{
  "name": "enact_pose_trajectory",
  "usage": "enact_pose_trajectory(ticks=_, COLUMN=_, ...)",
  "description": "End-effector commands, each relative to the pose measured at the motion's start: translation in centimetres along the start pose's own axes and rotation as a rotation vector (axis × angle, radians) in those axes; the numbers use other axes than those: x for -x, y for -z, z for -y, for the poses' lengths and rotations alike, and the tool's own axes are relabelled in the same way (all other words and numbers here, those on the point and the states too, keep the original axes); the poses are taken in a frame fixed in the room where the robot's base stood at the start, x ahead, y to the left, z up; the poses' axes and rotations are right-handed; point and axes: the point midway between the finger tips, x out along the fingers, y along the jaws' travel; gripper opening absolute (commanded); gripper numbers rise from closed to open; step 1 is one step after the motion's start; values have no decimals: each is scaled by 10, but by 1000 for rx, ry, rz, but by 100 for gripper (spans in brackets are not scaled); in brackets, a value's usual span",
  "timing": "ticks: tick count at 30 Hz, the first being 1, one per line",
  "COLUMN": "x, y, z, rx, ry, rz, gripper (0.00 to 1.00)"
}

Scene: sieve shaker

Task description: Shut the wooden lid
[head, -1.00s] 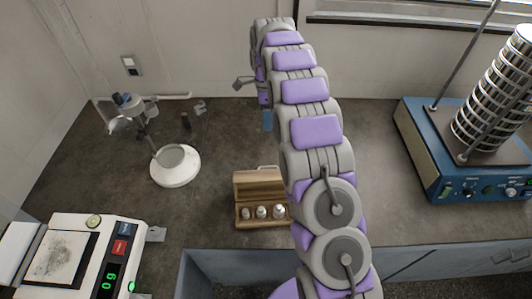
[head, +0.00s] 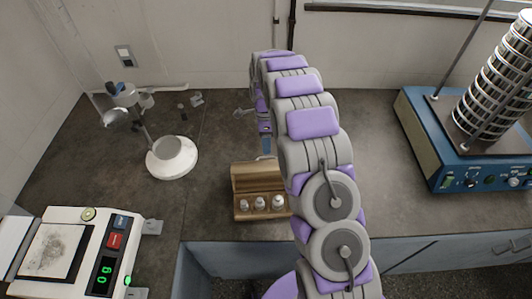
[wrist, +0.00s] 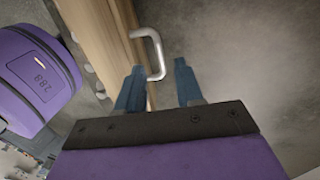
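The wooden box (head: 262,212) sits on the counter with its wooden lid (head: 258,177) standing open at the back. Several small metal weights (head: 260,203) stand in the box. In the wrist view the lid (wrist: 104,38) shows as a wooden edge with a metal handle (wrist: 156,52) on its side. My gripper (wrist: 159,83) is open and empty; its two blue fingers are apart, with the handle's end near the gap between their tips. I cannot tell if they touch it. In the head view my gripper (head: 266,145) is just behind the lid, partly hidden by my arm.
A scale (head: 75,250) is at the front left. A stand with a white round base (head: 171,158) is behind it. A sieve shaker with a blue base (head: 455,160) stands at the right. The counter (head: 225,125) is clear between the stand and the lid.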

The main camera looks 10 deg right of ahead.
Motion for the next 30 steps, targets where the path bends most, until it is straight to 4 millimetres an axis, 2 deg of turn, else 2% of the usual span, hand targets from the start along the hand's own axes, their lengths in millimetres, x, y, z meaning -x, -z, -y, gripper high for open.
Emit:
enact_pose_trajectory(ticks=3, x=-19, y=0, z=0, rx=1, ry=0, rz=0, gripper=36)
enact_pose_trajectory(ticks=8, x=-34, y=0, z=0, rx=1, ry=-1, rz=0, gripper=36)
enact_pose_trajectory(ticks=19, x=-37, y=0, z=0, rx=1, ry=2, rz=0, gripper=36)
enact_pose_trajectory(ticks=30, x=-37, y=0, z=1, rx=1, ry=2, rz=0, gripper=2)
